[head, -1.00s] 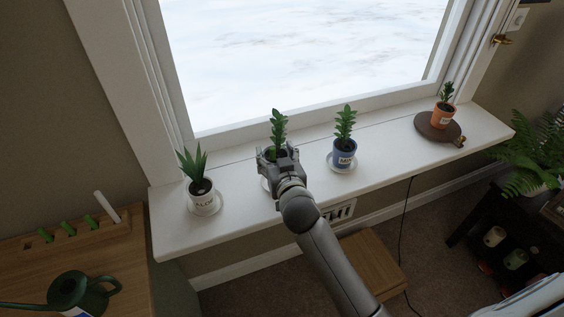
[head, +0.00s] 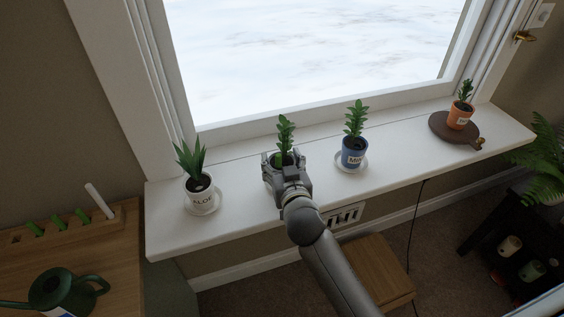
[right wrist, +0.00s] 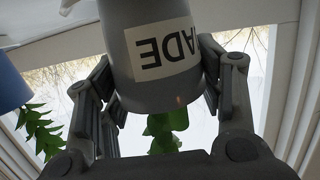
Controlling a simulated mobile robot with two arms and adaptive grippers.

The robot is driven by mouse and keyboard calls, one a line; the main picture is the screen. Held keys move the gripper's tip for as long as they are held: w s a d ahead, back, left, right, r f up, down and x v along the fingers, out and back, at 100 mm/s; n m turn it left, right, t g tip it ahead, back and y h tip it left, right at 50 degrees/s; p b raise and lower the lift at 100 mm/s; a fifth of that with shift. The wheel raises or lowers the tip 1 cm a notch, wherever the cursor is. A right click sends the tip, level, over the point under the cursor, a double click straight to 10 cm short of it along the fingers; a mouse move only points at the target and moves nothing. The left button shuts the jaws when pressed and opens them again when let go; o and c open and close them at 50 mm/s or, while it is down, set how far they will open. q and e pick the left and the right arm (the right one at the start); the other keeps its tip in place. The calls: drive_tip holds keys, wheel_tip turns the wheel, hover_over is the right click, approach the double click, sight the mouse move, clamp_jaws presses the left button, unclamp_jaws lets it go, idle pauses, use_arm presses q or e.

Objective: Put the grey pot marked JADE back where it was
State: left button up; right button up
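The grey pot marked JADE (right wrist: 150,80) hangs between the fingers of my right gripper (head: 285,160), which touch its sides. In the right wrist view its label is upside down, and green leaves show below it. In the head view the gripper mostly hides the pot, and its leafy plant (head: 285,133) stands upright above the fingers. The gripper is over the white windowsill (head: 240,222), between the white ALOE pot (head: 200,197) and the blue pot (head: 353,153). I cannot tell whether the pot touches the sill. My left gripper is not in view.
The ALOE and blue pots stand on white saucers. An orange pot (head: 459,116) stands on a round brown board (head: 440,128) at the sill's right. A green watering can (head: 62,290) is on the wooden table at lower left. Bare sill lies between the pots.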

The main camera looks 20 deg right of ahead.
drive_tip(key=o, duration=0.4)
drive_tip(key=v, duration=1.2)
drive_tip(key=shift+r+b, duration=0.25)
drive_tip(key=shift+b, duration=0.1)
